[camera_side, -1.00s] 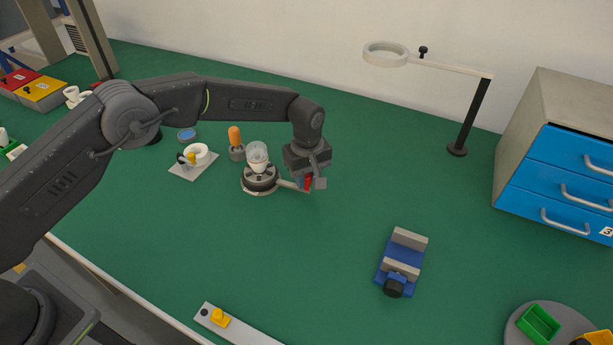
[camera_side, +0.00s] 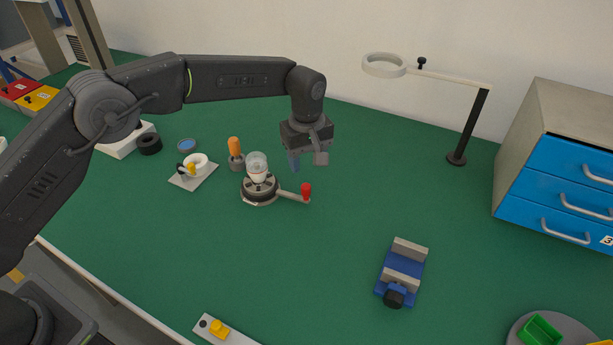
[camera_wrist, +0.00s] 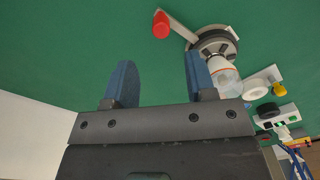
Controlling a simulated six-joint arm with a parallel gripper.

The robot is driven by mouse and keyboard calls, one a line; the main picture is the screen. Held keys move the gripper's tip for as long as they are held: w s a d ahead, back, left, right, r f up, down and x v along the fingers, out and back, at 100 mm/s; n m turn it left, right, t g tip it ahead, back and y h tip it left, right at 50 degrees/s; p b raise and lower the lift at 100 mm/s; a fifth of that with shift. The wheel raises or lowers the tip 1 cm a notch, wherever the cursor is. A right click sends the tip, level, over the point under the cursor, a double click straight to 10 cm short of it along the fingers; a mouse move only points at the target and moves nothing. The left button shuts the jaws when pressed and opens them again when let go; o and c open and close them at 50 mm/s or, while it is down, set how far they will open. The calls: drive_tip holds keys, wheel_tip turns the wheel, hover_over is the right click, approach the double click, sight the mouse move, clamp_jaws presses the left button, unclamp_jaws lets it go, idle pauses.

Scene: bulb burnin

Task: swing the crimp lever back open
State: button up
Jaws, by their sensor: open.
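The crimp lever (camera_side: 291,195) is a pale bar reaching right from the round crimp fixture (camera_side: 260,199), with a red knob (camera_side: 306,190) at its free end. In the wrist view the lever (camera_wrist: 180,28) and its red knob (camera_wrist: 161,25) lie ahead of the fingers. A bulb with a clear dome and white base (camera_side: 257,167) stands upright in the fixture. My gripper (camera_side: 308,161) is open and empty, above the knob and apart from it. In the wrist view its two blue fingers (camera_wrist: 160,80) are spread with only green mat between them.
A white ring on a plate (camera_side: 196,167) and an orange-handled tool (camera_side: 235,153) stand left of the fixture. A blue vise (camera_side: 402,272) sits front right. A magnifier stand (camera_side: 457,157) and a blue drawer cabinet (camera_side: 550,175) are farther right. The mat between is clear.

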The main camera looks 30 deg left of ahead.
drive_tip(key=shift+r, duration=2.55)
drive_tip(key=s+a+r+m+t, duration=0.1)
drive_tip(key=s+a+r+m, duration=0.1)
drive_tip(key=s+a+r, duration=0.5)
drive_tip(key=s+a+r+m+t, duration=0.25)
drive_tip(key=s+a+r, duration=0.3)
drive_tip(key=r, duration=0.35)
drive_tip(key=s+a+f+m+t, duration=0.1)
drive_tip(key=s+a+f+m, duration=0.1)
drive_tip(key=s, duration=0.9)
drive_tip(key=s+a+f+m+t, duration=0.1)
drive_tip(key=s+a+m, duration=0.2)
drive_tip(key=s, duration=0.8)
drive_tip(key=shift+a+f+m, duration=0.35)
drive_tip(key=shift+a+f, duration=0.05)
drive_tip(key=shift+a, duration=0.45)
